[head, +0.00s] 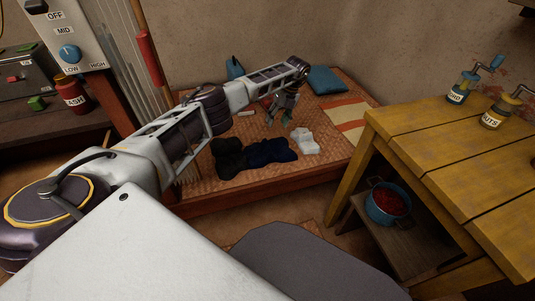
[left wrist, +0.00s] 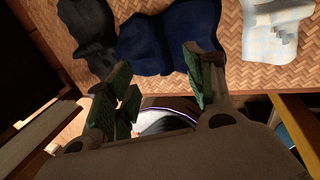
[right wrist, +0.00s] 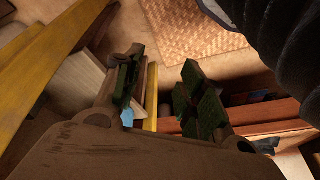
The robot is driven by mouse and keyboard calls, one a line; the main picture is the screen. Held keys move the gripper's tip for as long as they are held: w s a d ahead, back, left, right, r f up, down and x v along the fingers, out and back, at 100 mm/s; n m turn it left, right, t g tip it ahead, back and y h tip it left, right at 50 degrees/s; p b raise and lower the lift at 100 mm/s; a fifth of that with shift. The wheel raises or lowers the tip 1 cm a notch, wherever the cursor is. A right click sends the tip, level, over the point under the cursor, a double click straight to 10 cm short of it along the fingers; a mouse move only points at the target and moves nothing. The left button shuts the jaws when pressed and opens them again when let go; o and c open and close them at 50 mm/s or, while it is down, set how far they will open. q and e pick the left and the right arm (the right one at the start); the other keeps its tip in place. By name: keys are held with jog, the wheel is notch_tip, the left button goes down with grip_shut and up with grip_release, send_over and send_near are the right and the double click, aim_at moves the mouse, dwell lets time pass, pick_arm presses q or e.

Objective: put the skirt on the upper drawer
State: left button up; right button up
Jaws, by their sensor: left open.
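Three folded cloths lie in a row on the low woven platform (head: 215,187): a black one (head: 229,158), a dark navy one (head: 270,152) and a white one (head: 304,141). I cannot tell which is the skirt. In the left wrist view the black cloth (left wrist: 90,35), the navy cloth (left wrist: 165,38) and the white cloth (left wrist: 270,30) lie along the top. My left gripper (head: 279,116) is open and empty above the platform, behind the navy cloth. My right gripper (right wrist: 162,85) shows only in its own wrist view, fingers apart and empty. No drawer is clearly identifiable.
A blue cushion (head: 327,80) and a striped cloth (head: 350,118) lie at the platform's back and right. A yellow wooden table (head: 440,150) stands at right with jars; a pot of red contents (head: 387,203) sits on a shelf below. A control box (head: 65,38) is at left.

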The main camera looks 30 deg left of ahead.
pick_arm(q)
jog(key=shift+f, duration=0.15)
jog(key=b, duration=0.2)
send_over(268, 146)
jog(key=w, duration=0.2)
jog(key=f, duration=0.4)
jog(key=d+f, duration=0.1)
jog(key=f, duration=0.2)
jog(key=shift+w, duration=0.15)
jog(key=shift+a+f, duration=0.15)
jog(key=shift+f, duration=0.35)
pick_arm(e)
jog(key=f, duration=0.2)
jog(key=a+f, duration=0.1)
jog(key=shift+w+a+f+t+y, duration=0.1)
jog(key=shift+w+t+y, duration=0.2)
jog(key=shift+t, duration=0.1)
pick_arm(q)
jog(key=shift+f, duration=0.1)
